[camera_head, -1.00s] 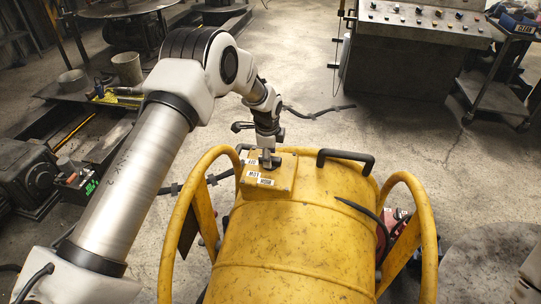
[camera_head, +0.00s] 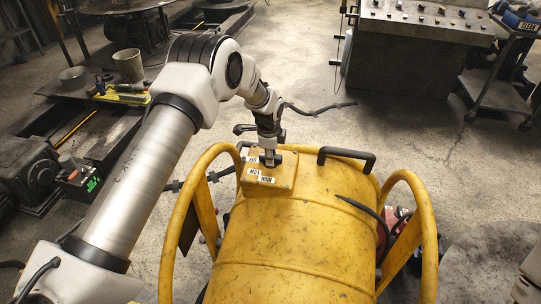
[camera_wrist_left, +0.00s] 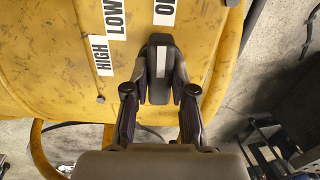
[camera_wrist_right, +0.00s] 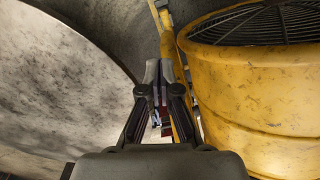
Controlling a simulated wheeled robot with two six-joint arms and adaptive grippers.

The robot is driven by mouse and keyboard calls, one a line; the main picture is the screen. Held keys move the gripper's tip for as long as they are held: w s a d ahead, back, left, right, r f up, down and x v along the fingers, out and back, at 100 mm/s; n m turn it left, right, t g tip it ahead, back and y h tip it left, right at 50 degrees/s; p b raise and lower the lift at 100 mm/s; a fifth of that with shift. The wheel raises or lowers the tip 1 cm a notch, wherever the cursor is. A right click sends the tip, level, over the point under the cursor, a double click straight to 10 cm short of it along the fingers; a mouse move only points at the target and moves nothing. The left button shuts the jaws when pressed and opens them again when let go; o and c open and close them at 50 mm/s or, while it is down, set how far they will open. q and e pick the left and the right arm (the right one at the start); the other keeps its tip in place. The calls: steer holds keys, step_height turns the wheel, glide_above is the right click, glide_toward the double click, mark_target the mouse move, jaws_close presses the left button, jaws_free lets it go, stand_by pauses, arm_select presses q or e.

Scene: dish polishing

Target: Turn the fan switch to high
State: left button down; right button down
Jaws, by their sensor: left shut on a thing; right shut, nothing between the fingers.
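The yellow drum fan (camera_head: 300,240) stands in the lower middle of the head view, with a yellow switch box (camera_head: 284,178) on top. In the left wrist view (camera_wrist_left: 60,70) the box shows labels HIGH (camera_wrist_left: 100,54), LOW (camera_wrist_left: 114,18) and a partly cut-off one beginning with O (camera_wrist_left: 164,11). My left gripper (camera_wrist_left: 159,90) is shut on the dark switch knob (camera_wrist_left: 160,58). The knob's white stripe points toward the O label. In the head view my left gripper (camera_head: 270,159) hides most of the knob. My right gripper (camera_wrist_right: 158,75) is shut and empty beside the fan (camera_wrist_right: 255,90).
A black handle (camera_head: 346,154) and yellow tube frame bars (camera_head: 428,220) stand close around the box. A control console (camera_head: 420,40) and a cart (camera_head: 495,85) are at the back right. A round grey surface (camera_wrist_right: 60,80) is left of my right gripper.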

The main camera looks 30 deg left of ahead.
arm_select(q)
steer(key=shift+s+f, duration=0.1)
steer(key=n, duration=0.8)
steer(key=shift+n, duration=0.3)
steer(key=n, duration=0.4)
steer(key=shift+s+f+n+p, duration=0.1)
steer(key=shift+n+p, duration=0.2)
steer(key=shift+p, duration=0.1)
steer(key=n, duration=0.4)
steer(key=c, duration=1.2)
jaws_free()
steer(key=shift+c, duration=0.2)
steer(key=shift+o, duration=1.4)
